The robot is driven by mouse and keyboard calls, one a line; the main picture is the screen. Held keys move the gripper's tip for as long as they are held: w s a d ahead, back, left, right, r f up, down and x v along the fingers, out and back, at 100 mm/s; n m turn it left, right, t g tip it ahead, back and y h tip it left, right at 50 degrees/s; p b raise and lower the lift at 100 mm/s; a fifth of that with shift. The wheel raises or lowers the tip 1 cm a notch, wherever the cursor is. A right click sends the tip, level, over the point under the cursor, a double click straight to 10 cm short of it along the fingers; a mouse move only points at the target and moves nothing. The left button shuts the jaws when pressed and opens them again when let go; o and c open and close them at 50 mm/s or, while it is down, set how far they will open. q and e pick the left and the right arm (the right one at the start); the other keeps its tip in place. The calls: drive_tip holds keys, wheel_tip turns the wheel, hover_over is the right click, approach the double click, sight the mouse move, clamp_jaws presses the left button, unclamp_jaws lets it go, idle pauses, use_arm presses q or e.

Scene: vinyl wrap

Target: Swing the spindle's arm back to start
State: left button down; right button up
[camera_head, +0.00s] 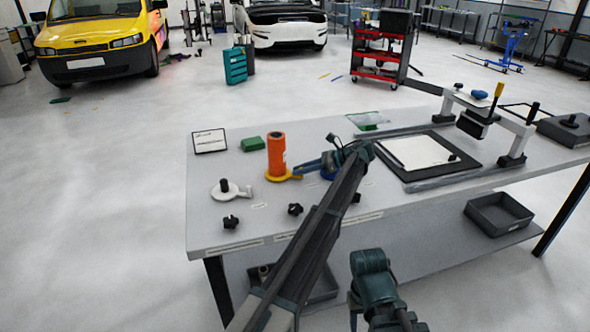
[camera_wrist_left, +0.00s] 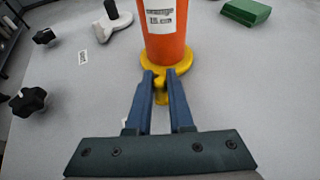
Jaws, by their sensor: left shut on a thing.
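The spindle carries an upright orange roll (camera_head: 276,158) with a white label. Its yellow base and short yellow arm (camera_head: 294,177) show below the roll on the bench. In the left wrist view the orange roll (camera_wrist_left: 165,30) stands straight ahead, and the yellow arm (camera_wrist_left: 161,84) points toward me between the blue fingers. My left gripper (camera_head: 305,168) is to the right of the roll. In the left wrist view the left gripper (camera_wrist_left: 164,80) is shut on the yellow arm.
A white holder with a black knob (camera_head: 228,190) and loose black knobs (camera_head: 295,209) lie left and in front. A green block (camera_head: 252,144) and a framed sign (camera_head: 209,141) are behind. A dark mat with a white sheet (camera_head: 418,152) and a bridge-like frame (camera_head: 490,112) are right.

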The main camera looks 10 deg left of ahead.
use_arm(q)
drive_tip(key=shift+w, duration=0.15)
drive_tip(key=c, duration=0.8)
unclamp_jaws()
